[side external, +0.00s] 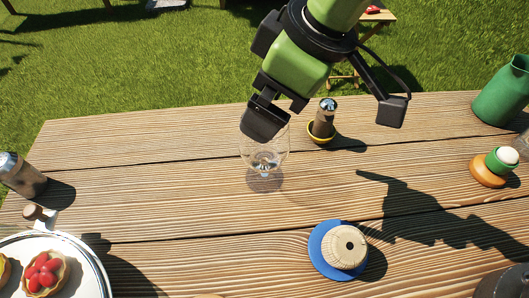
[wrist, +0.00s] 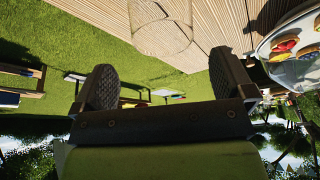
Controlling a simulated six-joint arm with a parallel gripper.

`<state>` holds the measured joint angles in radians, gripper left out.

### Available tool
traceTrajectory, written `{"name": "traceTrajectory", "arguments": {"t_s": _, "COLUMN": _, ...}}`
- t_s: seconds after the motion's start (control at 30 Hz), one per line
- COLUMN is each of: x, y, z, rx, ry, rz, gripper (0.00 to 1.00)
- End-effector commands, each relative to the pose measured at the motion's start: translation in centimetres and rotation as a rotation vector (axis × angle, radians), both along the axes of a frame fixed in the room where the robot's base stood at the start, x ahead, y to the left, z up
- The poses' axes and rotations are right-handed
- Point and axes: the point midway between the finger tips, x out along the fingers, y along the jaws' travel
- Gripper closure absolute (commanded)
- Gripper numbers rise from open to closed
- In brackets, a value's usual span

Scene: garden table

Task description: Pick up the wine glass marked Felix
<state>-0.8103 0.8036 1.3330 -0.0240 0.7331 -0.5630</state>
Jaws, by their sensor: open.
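A clear, empty wine glass (side external: 264,160) stands upright on the wooden table, left of centre in the side view. No name can be read on it. Its faint outline (wrist: 162,35) also shows at the top of the wrist view, beyond my fingers and roughly in line with the space between them. My gripper (side external: 278,113) is tilted down over the glass in the side view, its near finger overlapping the glass's upper part. In the wrist view the two dark fingers (wrist: 162,84) stand wide apart with nothing between their pads. I cannot tell whether a finger touches the rim.
A wooden-bodied shaker (side external: 323,120) on a yellow saucer stands close right of the glass. A ribbed beige object (side external: 345,247) sits on a blue saucer in front. A tray of tarts (side external: 92,262) is front left, a green jug (side external: 503,92) far right.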

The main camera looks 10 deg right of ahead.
Motion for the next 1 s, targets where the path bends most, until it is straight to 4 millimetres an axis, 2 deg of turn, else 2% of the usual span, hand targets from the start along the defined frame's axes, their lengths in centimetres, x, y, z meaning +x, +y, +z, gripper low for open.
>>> {"name": "traceTrajectory", "arguments": {"t_s": 0.3, "x": 0.0, "y": 1.1, "z": -4.2, "rx": -0.001, "ry": 0.0, "rz": 0.0, "gripper": 0.0}}
{"name": "traceTrajectory", "arguments": {"t_s": 0.4, "x": 0.2, "y": 1.4, "z": -5.0, "rx": -0.001, "ry": 0.0, "rz": -0.002, "gripper": 0.0}}
{"name": "traceTrajectory", "arguments": {"t_s": 0.67, "x": 0.3, "y": 1.4, "z": -5.2, "rx": 0.001, "ry": -0.001, "rz": -0.002, "gripper": 0.0}}
{"name": "traceTrajectory", "arguments": {"t_s": 0.93, "x": 0.3, "y": 1.4, "z": -5.2, "rx": 0.0, "ry": 0.0, "rz": -0.002, "gripper": 0.6}}
{"name": "traceTrajectory", "arguments": {"t_s": 0.97, "x": 0.3, "y": 1.4, "z": -5.2, "rx": 0.0, "ry": 0.0, "rz": -0.002, "gripper": 0.66}}
{"name": "traceTrajectory", "arguments": {"t_s": 1.0, "x": 0.3, "y": 1.4, "z": -5.1, "rx": 0.0, "ry": -0.001, "rz": -0.003, "gripper": 0.66}}
